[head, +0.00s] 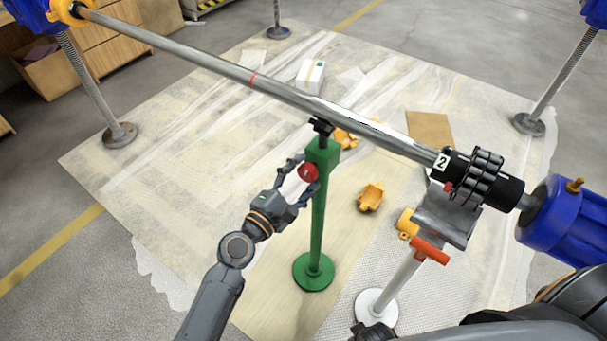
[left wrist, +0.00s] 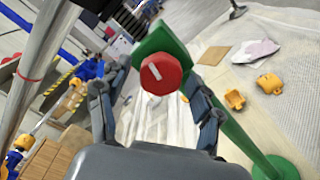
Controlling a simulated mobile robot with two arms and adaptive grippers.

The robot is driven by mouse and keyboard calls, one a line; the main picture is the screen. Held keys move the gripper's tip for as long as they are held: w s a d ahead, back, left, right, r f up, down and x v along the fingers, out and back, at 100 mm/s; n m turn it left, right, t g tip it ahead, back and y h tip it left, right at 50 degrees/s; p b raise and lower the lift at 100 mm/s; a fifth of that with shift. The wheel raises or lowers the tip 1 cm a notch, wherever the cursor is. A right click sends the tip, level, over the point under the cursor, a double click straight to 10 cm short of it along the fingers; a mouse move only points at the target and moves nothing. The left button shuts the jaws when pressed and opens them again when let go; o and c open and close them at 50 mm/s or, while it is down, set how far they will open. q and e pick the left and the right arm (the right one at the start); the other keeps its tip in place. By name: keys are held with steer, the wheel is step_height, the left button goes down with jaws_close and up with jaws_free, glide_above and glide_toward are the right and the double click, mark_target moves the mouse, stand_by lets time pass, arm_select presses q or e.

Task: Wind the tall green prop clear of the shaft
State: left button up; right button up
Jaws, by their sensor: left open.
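The tall green prop (head: 317,215) stands upright on a round green base, its black top (head: 321,126) directly under the long steel shaft (head: 220,68). I cannot tell whether the top touches the shaft. A red knob (head: 308,172) with a pale mark sits on the side of the prop's head; it also shows in the left wrist view (left wrist: 162,74). My left gripper (head: 303,178) is open, its fingers on either side of the knob (left wrist: 160,105), with no clear grip on it. A dark part at the bottom edge may be my right gripper (head: 374,332), mostly cut off.
A grey stand with a red-orange handle (head: 430,250) and white base is beneath the shaft's right end, near the black coupling (head: 483,180) and blue housing (head: 560,220). Yellow parts (head: 370,196), a white box (head: 310,76) and cardboard (head: 430,129) lie on the floor sheet.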

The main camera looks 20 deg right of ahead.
arm_select(q)
steer(key=v, duration=1.1)
steer(key=shift+s+a, duration=0.3)
steer(key=shift+f, duration=0.15)
